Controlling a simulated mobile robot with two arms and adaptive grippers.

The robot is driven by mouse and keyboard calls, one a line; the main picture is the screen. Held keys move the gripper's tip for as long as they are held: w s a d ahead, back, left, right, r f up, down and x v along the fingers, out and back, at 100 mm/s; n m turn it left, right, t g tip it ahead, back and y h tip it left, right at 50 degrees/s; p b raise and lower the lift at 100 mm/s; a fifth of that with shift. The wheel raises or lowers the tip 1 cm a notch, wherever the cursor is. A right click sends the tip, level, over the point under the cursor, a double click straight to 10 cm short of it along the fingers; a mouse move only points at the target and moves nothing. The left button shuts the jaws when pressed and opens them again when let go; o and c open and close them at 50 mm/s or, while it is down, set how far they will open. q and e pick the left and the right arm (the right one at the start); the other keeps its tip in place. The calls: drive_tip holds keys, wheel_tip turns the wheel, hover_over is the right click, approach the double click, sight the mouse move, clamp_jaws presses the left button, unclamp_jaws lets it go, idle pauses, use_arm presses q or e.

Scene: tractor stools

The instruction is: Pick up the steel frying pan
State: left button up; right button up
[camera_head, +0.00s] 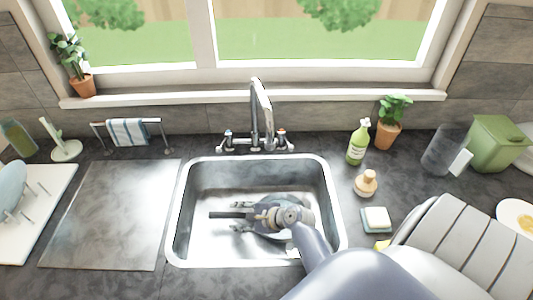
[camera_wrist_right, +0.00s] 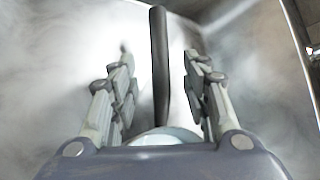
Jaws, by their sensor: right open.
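The steel frying pan (camera_head: 222,215) lies in the sink, with its dark handle pointing left in the head view. Its round body is mostly hidden under my right gripper and wrist. My right gripper (camera_head: 243,215) is over the handle inside the sink, with its fingers apart. In the right wrist view the handle of the pan (camera_wrist_right: 159,45) runs between the two open fingers of my right gripper (camera_wrist_right: 158,75). Gaps show on both sides of the handle. A pale curved edge, possibly the pan's body, shows at the bottom. My left gripper is not in view.
The steel sink (camera_head: 180,225) has raised walls around the pan, and a tall faucet (camera_head: 262,100) stands behind it. A bare drainboard (camera_head: 115,215) lies left.

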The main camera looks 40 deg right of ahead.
sight(235, 215)
drive_tip(key=shift+x, duration=2.2)
drive_tip(key=shift+c, duration=0.6)
drive_tip(key=shift+d, duration=0.1)
clamp_jaws()
drive_tip(key=shift+r, duration=0.1)
